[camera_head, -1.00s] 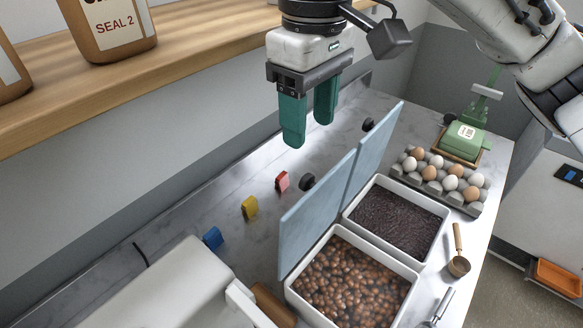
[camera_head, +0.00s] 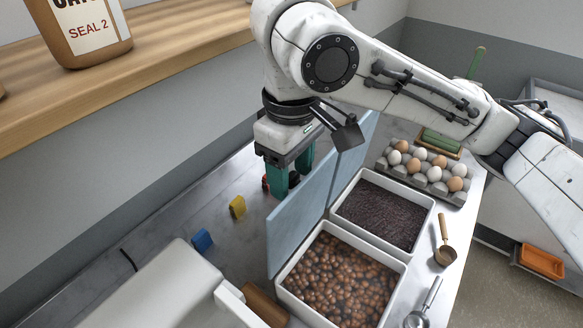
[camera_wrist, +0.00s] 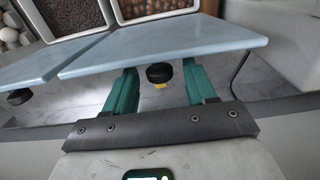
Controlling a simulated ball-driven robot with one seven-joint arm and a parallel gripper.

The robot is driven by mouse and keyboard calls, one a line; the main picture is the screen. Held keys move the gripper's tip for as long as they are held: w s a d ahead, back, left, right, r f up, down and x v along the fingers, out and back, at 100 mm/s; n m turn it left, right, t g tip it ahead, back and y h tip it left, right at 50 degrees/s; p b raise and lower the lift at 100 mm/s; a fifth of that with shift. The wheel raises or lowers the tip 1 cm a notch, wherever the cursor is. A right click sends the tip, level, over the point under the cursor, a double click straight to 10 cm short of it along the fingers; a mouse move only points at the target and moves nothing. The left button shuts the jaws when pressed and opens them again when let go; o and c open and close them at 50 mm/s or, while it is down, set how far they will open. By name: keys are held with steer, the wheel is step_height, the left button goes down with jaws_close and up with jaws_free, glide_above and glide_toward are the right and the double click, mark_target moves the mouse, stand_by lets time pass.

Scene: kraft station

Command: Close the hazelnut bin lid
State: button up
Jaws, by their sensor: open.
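The hazelnut bin (camera_head: 283,288) is a white tub full of brown nuts at the lower middle of the head view. Its pale blue lid (camera_head: 298,205) stands upright along the bin's wall-side edge, open. In the wrist view this lid (camera_wrist: 165,46) spans the upper middle, with a black round knob (camera_wrist: 160,73) on its outer face. My gripper (camera_head: 288,180) is low behind the lid, on the wall side. In the wrist view my gripper (camera_wrist: 160,70) has its green fingers apart, with the knob showing between them. I cannot tell whether they touch the lid.
A second white bin (camera_head: 427,222) with dark grains stands beside it, its blue lid (camera_head: 352,160) also upright. An egg tray (camera_head: 415,184), a wooden scoop (camera_head: 444,250) and a metal scoop (camera_head: 424,305) lie to the right. Yellow (camera_head: 237,206) and blue (camera_head: 202,240) blocks lie behind.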

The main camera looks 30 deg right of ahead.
steer(key=shift+c, duration=0.3)
jaws_close()
stand_by(0.4)
